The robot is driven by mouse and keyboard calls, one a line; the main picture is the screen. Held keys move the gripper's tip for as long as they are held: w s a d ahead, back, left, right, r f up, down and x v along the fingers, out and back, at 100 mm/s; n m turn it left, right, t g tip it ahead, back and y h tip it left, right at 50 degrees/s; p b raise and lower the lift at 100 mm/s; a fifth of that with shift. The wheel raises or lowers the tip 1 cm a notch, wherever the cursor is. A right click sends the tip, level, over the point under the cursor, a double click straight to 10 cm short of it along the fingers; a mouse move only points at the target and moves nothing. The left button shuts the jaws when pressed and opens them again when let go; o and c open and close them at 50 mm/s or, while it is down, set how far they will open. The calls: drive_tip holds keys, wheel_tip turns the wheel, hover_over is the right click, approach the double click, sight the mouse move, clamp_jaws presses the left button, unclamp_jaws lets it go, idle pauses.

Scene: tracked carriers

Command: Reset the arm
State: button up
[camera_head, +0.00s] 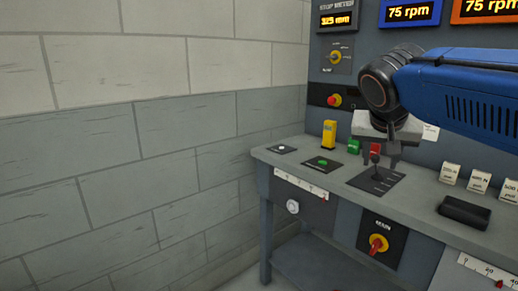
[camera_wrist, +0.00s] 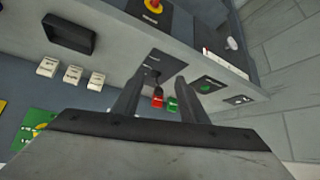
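My gripper (camera_head: 381,156) hangs at the end of my blue arm, above the console's worktop (camera_head: 420,200). Its two fingers are apart with nothing held between them; the wrist view shows the same gap (camera_wrist: 162,82). Under and beyond the fingertips is a black plate (camera_head: 385,186) with a small dark lever (camera_head: 376,176). In the wrist view the lever (camera_wrist: 154,76) appears between the fingers, with the plate (camera_wrist: 170,64) around it. I cannot tell whether a finger touches the lever.
Red (camera_head: 375,150) and green (camera_head: 354,146) blocks and a yellow one (camera_head: 329,134) stand behind the plate. A green button (camera_head: 323,161) is left, a black tray (camera_head: 464,212) and small white labelled blocks (camera_head: 479,180) right. A red-yellow MAIN switch (camera_head: 378,244) is on the front. A block wall (camera_head: 120,150) bounds the left.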

drive_tip(key=s+a+f+n+g+y, duration=0.1)
drive_tip(key=s+f+n+y, duration=0.1)
drive_tip(key=s+f, duration=0.7)
drive_tip(key=s+a+f+n+y, duration=0.2)
drive_tip(key=s+f+n, duration=0.2)
drive_tip(key=s+f, duration=0.5)
wheel_tip(320, 180, down, 7)
drive_tip(key=shift+s+r+g, duration=0.15)
drive_tip(key=shift+s+g, duration=0.05)
drive_tip(key=shift+g, duration=0.2)
drive_tip(key=shift+d, duration=0.1)
